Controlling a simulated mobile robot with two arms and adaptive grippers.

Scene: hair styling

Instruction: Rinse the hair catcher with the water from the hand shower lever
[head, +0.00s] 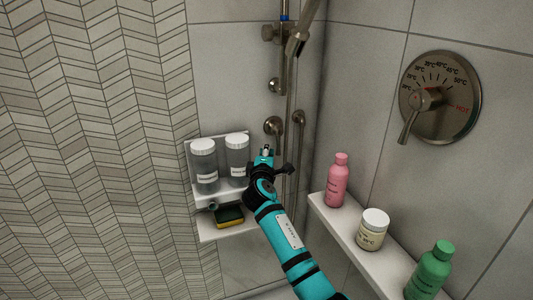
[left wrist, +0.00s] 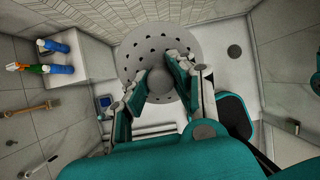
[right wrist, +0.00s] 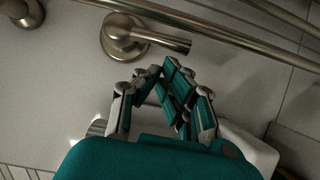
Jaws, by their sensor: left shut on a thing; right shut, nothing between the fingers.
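The hair catcher, a grey disc with several holes (left wrist: 158,44), shows in the left wrist view. My left gripper (left wrist: 160,84) is shut on its raised middle part. Neither shows in the head view. My right gripper (head: 266,152) is raised in front of the back wall, below a round metal fitting (head: 273,125). In the right wrist view, my right gripper (right wrist: 163,72) is shut and empty, just below a metal fitting with a short lever (right wrist: 125,38) and apart from it. The hand shower (head: 298,43) hangs higher up on its rail. I see no running water.
A right ledge (head: 345,238) carries a pink bottle (head: 338,181), a jar (head: 372,230) and a green bottle (head: 430,272). A temperature dial (head: 448,92) is above it.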

